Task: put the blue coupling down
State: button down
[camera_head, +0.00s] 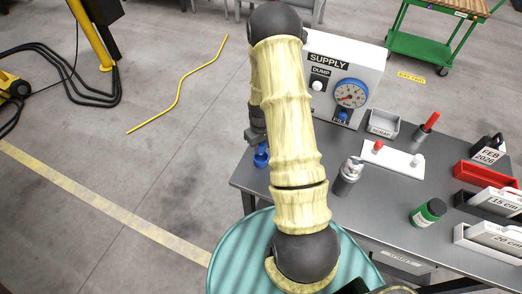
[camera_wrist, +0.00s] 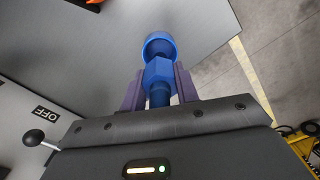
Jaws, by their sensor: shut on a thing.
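The blue coupling (camera_wrist: 160,48) is between the two purple fingers of my gripper (camera_wrist: 158,84) in the wrist view. My gripper is shut on it. In the head view the coupling (camera_head: 261,156) shows as a small blue piece beside my arm, near the left end of the grey bench (camera_head: 244,178). My arm hides most of the gripper there. I cannot tell whether the coupling touches the bench top.
The supply box (camera_head: 330,62) with its gauge stands at the bench's back. A grey scrap bin (camera_head: 383,125), a white plate (camera_head: 402,160), a metal canister (camera_head: 346,180) and a green can (camera_head: 428,212) stand right of my arm. Free floor lies left of the bench.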

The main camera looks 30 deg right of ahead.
aim_at(261, 151)
jog(key=shift+f+p, duration=0.65)
jog(key=shift+f, duration=1.25)
jog(key=shift+f, duration=0.1)
jog(key=shift+f, duration=0.1)
jog(key=c, duration=1.1)
grip_release()
jog(key=shift+o, duration=0.2)
jog(key=shift+r+b, duration=2.15)
jog(key=shift+r, duration=4.05)
